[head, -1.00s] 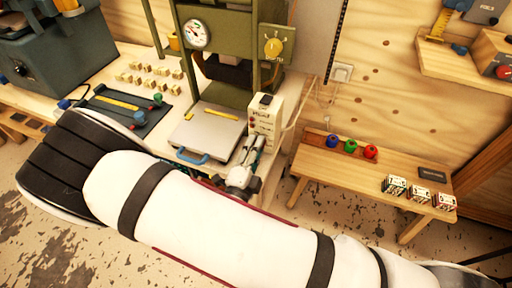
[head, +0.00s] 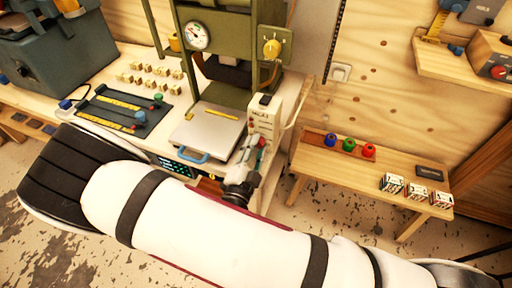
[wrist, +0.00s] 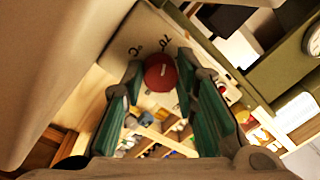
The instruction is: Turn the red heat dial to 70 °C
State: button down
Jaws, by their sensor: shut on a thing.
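The red heat dial (wrist: 160,72) sits between my gripper's fingertips (wrist: 160,80) in the wrist view, with the green finger pads on both sides of it. My gripper is shut on the dial. A short pale line shows on the dial face, near the printed "70" and "°C" on the pale control box (wrist: 140,35). I cannot tell exactly which mark the line points at. In the head view the box (head: 264,116) stands at the right end of the bench, and my gripper (head: 258,150) reaches its front. Only a little red shows there.
A green press with a gauge (head: 196,36) and a yellow knob (head: 271,48) stands behind. A flat plate with a blue handle (head: 192,155) lies left of the box. A low wooden bench (head: 320,165) with coloured pots and small boxes stands to the right.

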jog(key=c, duration=1.3)
grip_release()
jog(key=v, duration=1.2)
